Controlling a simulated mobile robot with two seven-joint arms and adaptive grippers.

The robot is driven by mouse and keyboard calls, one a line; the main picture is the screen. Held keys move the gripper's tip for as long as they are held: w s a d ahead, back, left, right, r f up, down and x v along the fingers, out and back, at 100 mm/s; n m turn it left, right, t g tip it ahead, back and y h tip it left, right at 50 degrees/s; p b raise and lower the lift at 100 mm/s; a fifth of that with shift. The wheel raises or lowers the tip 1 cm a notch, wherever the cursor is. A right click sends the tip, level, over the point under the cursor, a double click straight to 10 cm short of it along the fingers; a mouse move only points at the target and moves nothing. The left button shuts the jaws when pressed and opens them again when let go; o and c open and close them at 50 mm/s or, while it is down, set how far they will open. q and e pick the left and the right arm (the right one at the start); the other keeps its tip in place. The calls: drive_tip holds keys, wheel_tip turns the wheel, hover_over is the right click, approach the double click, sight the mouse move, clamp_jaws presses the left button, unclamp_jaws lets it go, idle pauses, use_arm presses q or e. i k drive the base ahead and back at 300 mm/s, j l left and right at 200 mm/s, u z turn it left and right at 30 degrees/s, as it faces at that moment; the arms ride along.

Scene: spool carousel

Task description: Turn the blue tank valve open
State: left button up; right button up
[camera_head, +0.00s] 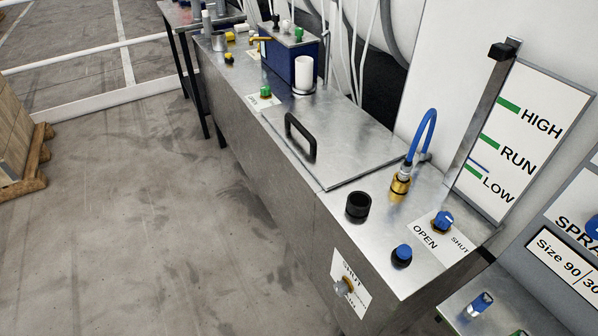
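A blue knob (443,220) sits on a white label (440,238) marked OPEN on the left and SHUT on the right, on top of the metal tank (375,281) near its right end. Which word the knob points to is too small to tell. A second blue knob (402,253) on a dark base stands in front of it, to the left, with no label seen. Neither of my grippers is in view, and nothing touches either knob.
A brass fitting (400,187) with a looped blue hose (428,122) and a black open cup (358,205) stand nearby. The lid has a black handle (300,136). A HIGH/RUN/LOW gauge board (520,139) rises behind.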

sight(444, 221)
drive_tip(key=l+z, duration=0.1)
drive_tip(key=z, duration=0.35)
drive_tip(key=l+z, duration=0.1)
drive_tip(key=z, duration=0.3)
drive_tip(key=l+z, duration=0.1)
drive_tip(key=z, duration=0.35)
